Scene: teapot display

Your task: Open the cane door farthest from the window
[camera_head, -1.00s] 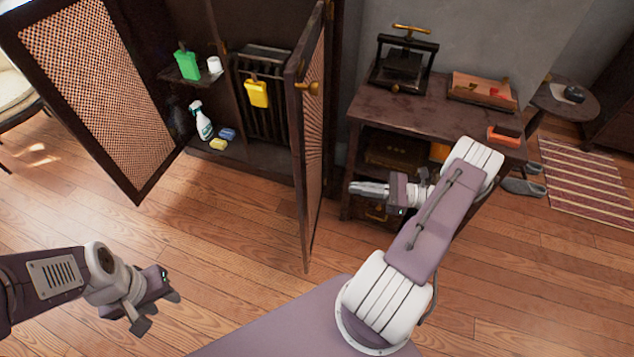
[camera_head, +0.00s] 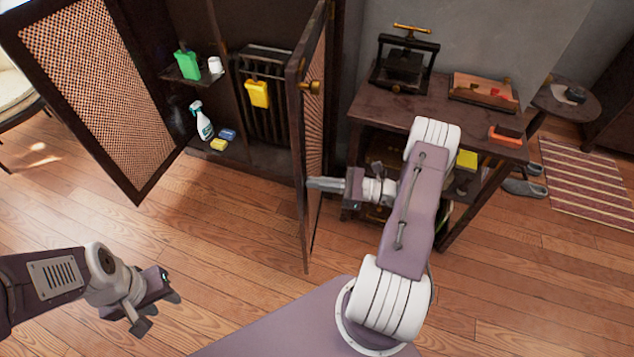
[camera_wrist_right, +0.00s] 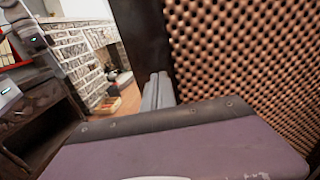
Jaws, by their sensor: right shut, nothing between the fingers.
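The right cane door (camera_head: 316,130) of the dark cabinet stands swung out, seen nearly edge-on, with a brass knob (camera_head: 312,87) on its right face. The left cane door (camera_head: 100,85) stands wide open. My right gripper (camera_head: 312,183) is shut and empty; its fingertips overlap the right door near its free edge, below the knob. In the right wrist view the fingers (camera_wrist_right: 158,92) lie in front of the dark door frame, beside the cane panel (camera_wrist_right: 245,60); I cannot tell whether they touch. My left gripper (camera_head: 158,311) is open and empty above the floor.
Inside the cabinet are a green bottle (camera_head: 187,64), a spray bottle (camera_head: 202,122), sponges and a yellow container (camera_head: 257,93). A side table (camera_head: 430,115) with a press stands right of the door, close to my right arm. The floor in front is clear.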

